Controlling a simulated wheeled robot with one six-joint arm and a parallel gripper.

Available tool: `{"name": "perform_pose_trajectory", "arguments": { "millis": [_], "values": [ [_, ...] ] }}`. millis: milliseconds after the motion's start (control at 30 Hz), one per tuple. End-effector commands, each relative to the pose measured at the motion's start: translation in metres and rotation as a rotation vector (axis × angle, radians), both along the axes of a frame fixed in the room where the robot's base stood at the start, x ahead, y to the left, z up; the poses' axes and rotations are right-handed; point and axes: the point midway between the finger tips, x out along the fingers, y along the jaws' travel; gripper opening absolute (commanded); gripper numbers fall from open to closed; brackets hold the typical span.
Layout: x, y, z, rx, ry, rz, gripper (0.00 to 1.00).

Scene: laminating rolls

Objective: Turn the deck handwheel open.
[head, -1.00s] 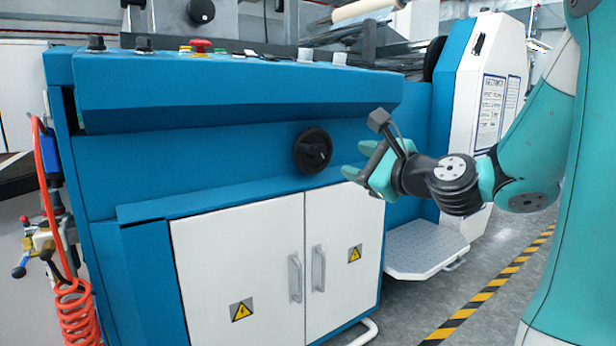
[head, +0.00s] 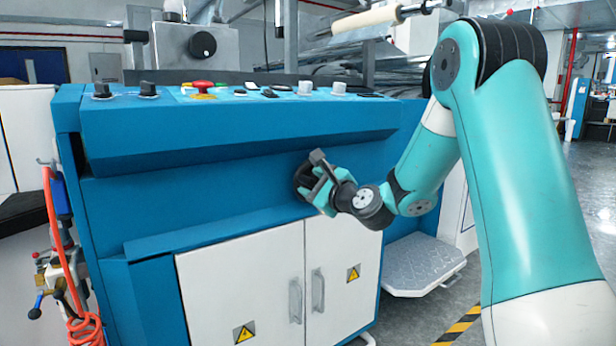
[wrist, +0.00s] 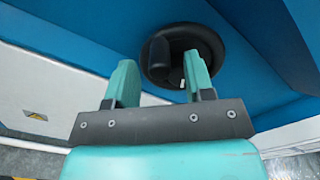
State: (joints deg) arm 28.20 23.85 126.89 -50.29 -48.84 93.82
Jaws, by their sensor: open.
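The deck handwheel is a round black wheel (head: 301,178) on the blue front panel, above the white cabinet doors. In the head view my gripper (head: 312,186) is at its right side and covers much of it. In the wrist view the handwheel (wrist: 205,45) lies just ahead of the fingertips, with its dark knob (wrist: 159,60) between the two teal fingers in the picture. My gripper (wrist: 158,82) is open, with nothing held between the fingers. Whether a finger touches the wheel or knob I cannot tell.
A sloped control panel (head: 240,125) with knobs and a red emergency button (head: 203,86) overhangs above the wheel. White cabinet doors (head: 245,285) with handles are below. A metal step (head: 425,265) is at right. An orange coiled hose (head: 60,250) hangs at left.

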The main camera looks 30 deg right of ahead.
Motion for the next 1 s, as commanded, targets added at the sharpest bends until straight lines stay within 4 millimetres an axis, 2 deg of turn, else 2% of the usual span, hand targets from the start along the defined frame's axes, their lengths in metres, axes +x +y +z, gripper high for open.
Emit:
{"name": "perform_pose_trajectory", "arguments": {
  "millis": [100,200,533,567,767,1000],
  "values": [
    [0.016,0.001,0.0,-0.001,0.0,0.003,0.48],
    [0.024,0.001,0.0,0.0,0.001,0.002,0.48],
    [0.028,0.001,0.0,0.001,0.001,0.0,0.48],
    [0.028,0.001,0.0,0.001,0.001,0.0,0.46],
    [0.028,0.001,0.0,0.0,0.001,0.0,0.0],
    [0.028,-0.001,-0.001,-0.012,0.0,-0.002,0.0]
  ]
}}
